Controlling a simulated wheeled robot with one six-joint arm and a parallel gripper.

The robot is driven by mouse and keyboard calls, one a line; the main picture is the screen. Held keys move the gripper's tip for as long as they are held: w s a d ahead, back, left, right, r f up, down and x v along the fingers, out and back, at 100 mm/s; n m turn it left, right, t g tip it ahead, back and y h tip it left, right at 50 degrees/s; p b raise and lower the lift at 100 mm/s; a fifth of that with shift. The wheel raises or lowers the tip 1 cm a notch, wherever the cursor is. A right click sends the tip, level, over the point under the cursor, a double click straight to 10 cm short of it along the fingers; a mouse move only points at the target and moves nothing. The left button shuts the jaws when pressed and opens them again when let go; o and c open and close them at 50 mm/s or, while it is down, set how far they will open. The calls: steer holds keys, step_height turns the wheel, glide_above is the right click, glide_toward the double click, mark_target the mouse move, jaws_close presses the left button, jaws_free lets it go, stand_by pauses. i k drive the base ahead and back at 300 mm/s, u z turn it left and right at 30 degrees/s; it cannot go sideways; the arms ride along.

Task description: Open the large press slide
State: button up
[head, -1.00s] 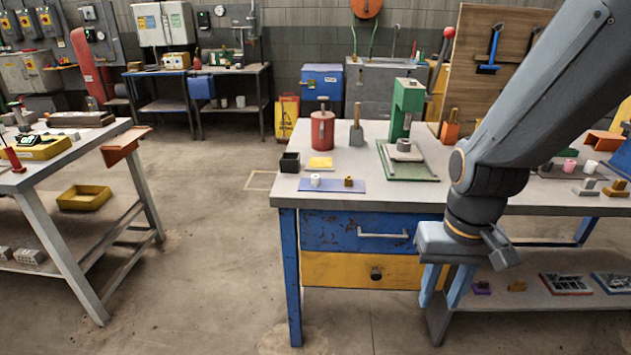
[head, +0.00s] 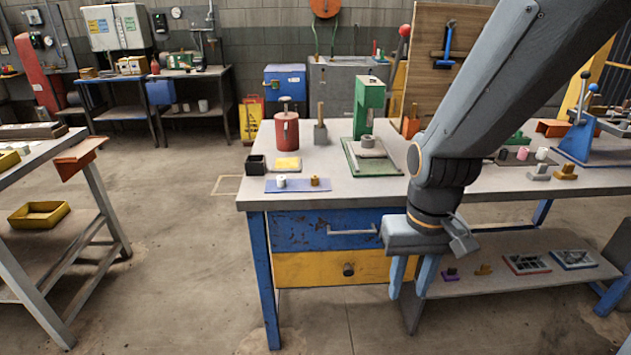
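A blue lever press (head: 577,140) shows at the far right. I cannot tell which part is the large press slide. Under the benchtop are a worn blue drawer (head: 293,231) with a light bar handle (head: 352,231) and a yellow drawer (head: 306,268) with a dark knob (head: 348,269). Both look shut. My gripper (head: 408,288) points down in front of the bench, right of both handles. Its fingers are apart and nothing shows between them.
The benchtop (head: 225,190) holds a red canister (head: 287,129), a black box (head: 256,165) and a blue mat (head: 338,185) near its front left. A lower shelf (head: 500,282) carries small parts and trays. The floor (head: 170,280) left of the bench is clear.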

mark_target(365, 149)
steer(key=z, duration=0.4)
steer(key=i, duration=1)
steer(key=u, duration=0.4)
